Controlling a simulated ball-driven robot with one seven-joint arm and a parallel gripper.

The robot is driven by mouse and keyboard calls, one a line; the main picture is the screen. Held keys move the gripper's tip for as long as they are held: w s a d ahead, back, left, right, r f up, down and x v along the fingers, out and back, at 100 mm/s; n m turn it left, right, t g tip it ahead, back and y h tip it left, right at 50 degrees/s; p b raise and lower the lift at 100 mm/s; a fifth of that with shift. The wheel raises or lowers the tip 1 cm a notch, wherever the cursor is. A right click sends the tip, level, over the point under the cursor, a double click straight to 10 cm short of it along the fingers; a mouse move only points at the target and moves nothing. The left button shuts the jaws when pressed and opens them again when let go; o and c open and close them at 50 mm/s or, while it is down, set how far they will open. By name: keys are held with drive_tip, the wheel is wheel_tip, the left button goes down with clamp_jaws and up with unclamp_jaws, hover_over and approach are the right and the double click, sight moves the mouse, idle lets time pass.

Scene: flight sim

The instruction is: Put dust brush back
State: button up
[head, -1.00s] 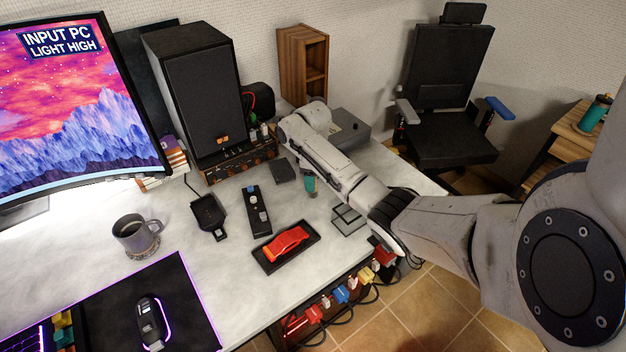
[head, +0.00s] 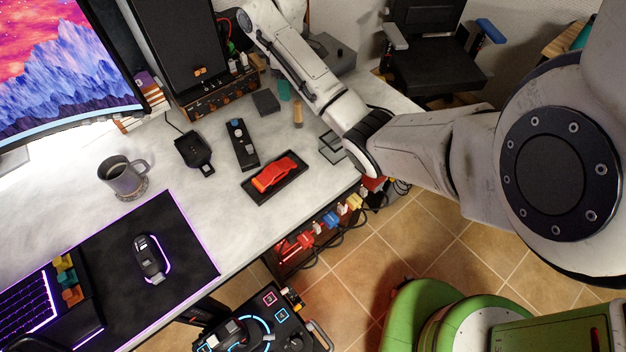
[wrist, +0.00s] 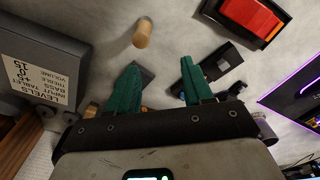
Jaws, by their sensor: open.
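A short tan wooden piece (head: 298,112), which looks like the dust brush, stands on the grey desk to the right of a dark block. It also shows in the wrist view as a tan cylinder (wrist: 143,33), apart from my fingers. Any bristles are too small to make out. My gripper (wrist: 160,75) has teal fingers spread apart with nothing held between them. In the head view one teal finger (head: 284,90) shows just behind and left of the tan piece; my forearm hides most of the gripper.
A grey labelled box (wrist: 42,68) is close on the wrist view's left.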

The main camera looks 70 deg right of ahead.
drive_tip(key=shift+t+y, duration=0.5)
drive_tip(key=shift+y, duration=0.1)
drive_tip(key=a+f, duration=0.3)
drive_tip(key=a, duration=0.5)
drive_tip(key=a+f, duration=0.3)
drive_tip(key=a, duration=0.6)
drive_tip(key=a+f, duration=0.4)
drive_tip(key=a, duration=0.4)
drive_tip(key=shift+s+a, duration=0.15)
drive_tip(key=shift+s, duration=0.05)
drive_tip(key=shift+m, duration=0.5)
drive_tip(key=s+a, duration=0.2)
drive_tip(key=s+a+f, duration=0.1)
drive_tip(key=s+a, duration=0.1)
drive_tip(key=s, duration=0.1)
drive_tip(key=s+a+f, duration=0.1)
drive_tip(key=s+a, duration=0.2)
drive_tip(key=shift+s+f, duration=0.1)
drive_tip(key=shift+s, duration=0.1)
drive_tip(key=s+r+h, duration=0.1)
drive_tip(key=s, duration=0.9)
drive_tip(key=shift+a+m+h, duration=0.2)
drive_tip(key=shift+m+h, duration=0.1)
